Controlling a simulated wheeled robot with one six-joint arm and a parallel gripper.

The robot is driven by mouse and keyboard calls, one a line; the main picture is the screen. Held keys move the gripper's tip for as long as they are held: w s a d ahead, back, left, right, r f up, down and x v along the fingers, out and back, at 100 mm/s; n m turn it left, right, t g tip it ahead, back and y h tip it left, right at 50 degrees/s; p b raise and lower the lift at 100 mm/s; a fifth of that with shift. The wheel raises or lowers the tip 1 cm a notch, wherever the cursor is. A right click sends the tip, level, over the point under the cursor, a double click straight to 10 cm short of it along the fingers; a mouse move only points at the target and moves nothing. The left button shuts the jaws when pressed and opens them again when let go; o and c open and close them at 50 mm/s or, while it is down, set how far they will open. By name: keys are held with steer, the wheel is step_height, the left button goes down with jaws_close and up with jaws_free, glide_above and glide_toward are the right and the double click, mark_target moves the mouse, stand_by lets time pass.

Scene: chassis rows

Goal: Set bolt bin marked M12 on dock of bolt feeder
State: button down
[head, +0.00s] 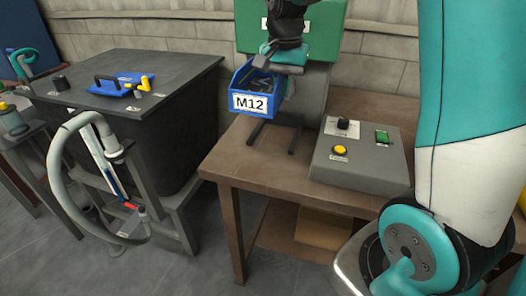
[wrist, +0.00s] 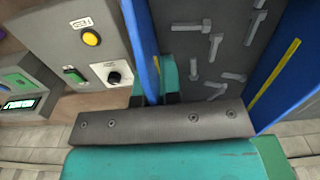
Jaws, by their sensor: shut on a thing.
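The blue bolt bin (head: 247,85) carries a white label reading M12 and hangs roughly upright. My gripper (head: 285,70) is shut on its right wall in the head view. In the wrist view the jaws (wrist: 156,98) pinch the blue wall (wrist: 142,45), and several grey bolts (wrist: 212,45) lie inside the bin. Two dark parallel rails (head: 296,138), seemingly the dock, lie on the brown table below the bin. The bin appears above their far part; its exact height is unclear. The bolt feeder (head: 325,28) behind has a green upper part, its label mostly hidden by my arm.
A grey control box (head: 360,170) with a yellow button, black knob and green switch sits on the table (head: 228,165), right of the rails. A dark cabinet (head: 160,75) with a blue tool on top stands left, with a curved grey hose before it.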

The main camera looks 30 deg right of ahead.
mark_target(280, 164)
steer(key=f, duration=1.9)
steer(key=shift+d+f, duration=0.15)
steer(key=shift+d, duration=0.05)
steer(key=shift+f, duration=0.15)
steer(key=c, duration=1.3)
jaws_free()
steer(key=shift+s, duration=0.1)
